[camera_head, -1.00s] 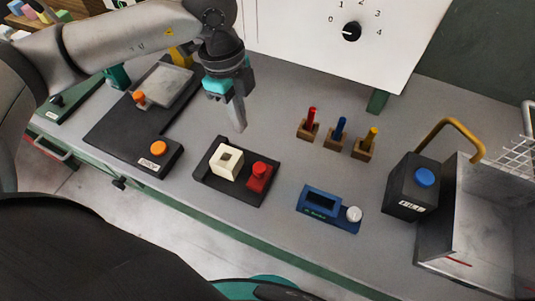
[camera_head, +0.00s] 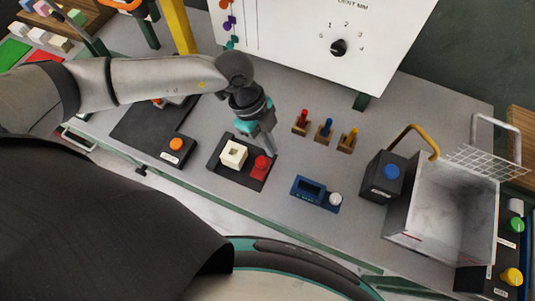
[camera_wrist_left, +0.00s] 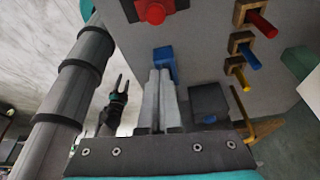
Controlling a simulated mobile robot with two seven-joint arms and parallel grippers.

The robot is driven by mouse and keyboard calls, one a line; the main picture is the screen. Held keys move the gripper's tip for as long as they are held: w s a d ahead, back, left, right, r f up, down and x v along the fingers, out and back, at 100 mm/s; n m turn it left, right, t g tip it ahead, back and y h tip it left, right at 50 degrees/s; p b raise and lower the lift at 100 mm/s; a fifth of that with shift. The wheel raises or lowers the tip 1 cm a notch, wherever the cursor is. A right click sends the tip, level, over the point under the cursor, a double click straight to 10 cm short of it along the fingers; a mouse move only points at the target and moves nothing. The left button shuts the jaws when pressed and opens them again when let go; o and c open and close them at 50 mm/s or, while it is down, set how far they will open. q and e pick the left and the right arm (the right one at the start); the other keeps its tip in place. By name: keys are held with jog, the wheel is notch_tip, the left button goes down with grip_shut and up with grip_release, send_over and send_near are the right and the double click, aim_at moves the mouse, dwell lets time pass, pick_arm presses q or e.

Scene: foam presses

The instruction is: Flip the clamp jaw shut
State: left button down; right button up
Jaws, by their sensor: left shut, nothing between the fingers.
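The red clamp (camera_head: 261,164) stands at the right end of a black tray (camera_head: 223,171), beside a cream block with a square hole (camera_head: 233,154). Which way its jaw lies is too small to tell. My left gripper (camera_head: 269,150) is shut and empty, pointing down just above and behind the clamp. In the left wrist view its two fingers (camera_wrist_left: 161,72) lie side by side, and the red clamp (camera_wrist_left: 152,11) shows at the top edge. My right gripper (camera_wrist_left: 122,81) shows small in that view, its two fingers apart, with nothing seen between them.
Three wooden holders with red, blue and yellow pegs (camera_head: 326,132) stand right of the gripper. A blue device (camera_head: 309,190) lies to the right, then a black box with a blue button (camera_head: 379,181) and a metal bin (camera_head: 425,247). An orange-button press (camera_head: 176,145) is left.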

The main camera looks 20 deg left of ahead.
pick_arm(q)
jog(key=shift+s+d, duration=0.1)
dwell(0.3)
send_over(267, 170)
jog(key=s+d, duration=0.1)
jog(key=d, duration=0.3)
notch_tip(267, 170, down, 10)
jog(key=shift+r+b, duration=0.15)
jog(key=shift+b, duration=0.15)
jog(key=a, duration=0.2)
jog(key=shift+w+a, duration=0.3)
jog(key=shift+w, duration=0.05)
jog(key=shift+w+a, duration=0.1)
jog(key=shift+a, duration=0.55)
jog(key=shift+w, duration=0.1)
